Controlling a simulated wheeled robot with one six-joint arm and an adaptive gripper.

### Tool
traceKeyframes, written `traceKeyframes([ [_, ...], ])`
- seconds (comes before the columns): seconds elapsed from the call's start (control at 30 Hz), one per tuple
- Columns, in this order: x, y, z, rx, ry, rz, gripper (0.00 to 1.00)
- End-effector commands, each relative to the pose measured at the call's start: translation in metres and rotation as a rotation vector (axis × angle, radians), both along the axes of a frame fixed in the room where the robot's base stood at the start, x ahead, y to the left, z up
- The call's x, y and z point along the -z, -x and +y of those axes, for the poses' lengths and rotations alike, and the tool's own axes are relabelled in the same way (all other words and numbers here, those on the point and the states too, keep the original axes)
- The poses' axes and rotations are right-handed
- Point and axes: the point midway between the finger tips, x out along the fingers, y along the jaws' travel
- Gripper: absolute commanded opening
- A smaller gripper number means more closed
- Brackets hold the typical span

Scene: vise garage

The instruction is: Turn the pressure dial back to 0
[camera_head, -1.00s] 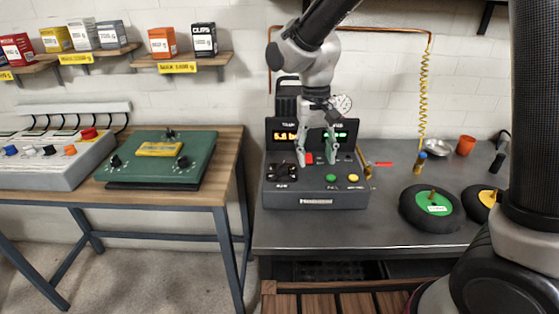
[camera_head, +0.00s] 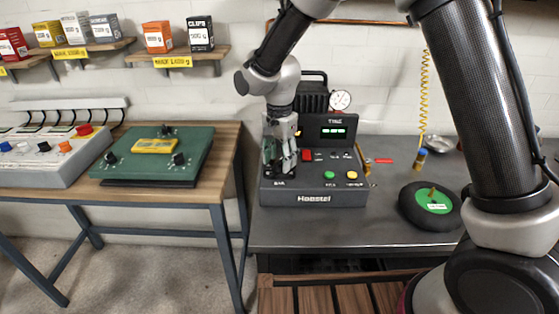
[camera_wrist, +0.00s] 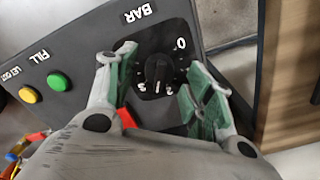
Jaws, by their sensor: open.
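The pressure dial (camera_wrist: 158,70) is a black knob on a black square plate in the wrist view, with a 0 printed near its upper right and the word BAR beside the plate. A white mark shows at the knob's lower end, towards other numerals and away from the 0. My gripper (camera_wrist: 160,62) is open, with a green-padded finger on each side of the knob; contact cannot be told. In the head view my gripper (camera_head: 279,165) covers the dial on the left of the dark inflator box (camera_head: 313,197).
The box carries a red switch (camera_head: 307,155), a green button (camera_head: 329,175), a yellow button (camera_head: 352,175) and a lit TYRE display (camera_head: 333,132). A round gauge (camera_head: 340,100) is behind. A black wheel (camera_head: 408,208) lies to the right. A wooden table (camera_head: 222,150) stands left.

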Motion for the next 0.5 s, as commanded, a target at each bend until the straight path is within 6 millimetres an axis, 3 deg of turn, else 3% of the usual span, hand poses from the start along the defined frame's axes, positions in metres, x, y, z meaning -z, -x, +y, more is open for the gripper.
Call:
traceKeyframes([
  [0.13,0.0101,0.0004,-0.0003,-0.001,0.001,0.001,0.52],
  [0.37,0.0109,0.0003,-0.0003,-0.001,0.000,0.000,0.52],
  [0.5,0.0108,0.0002,-0.0002,-0.001,0.000,0.000,0.31],
])
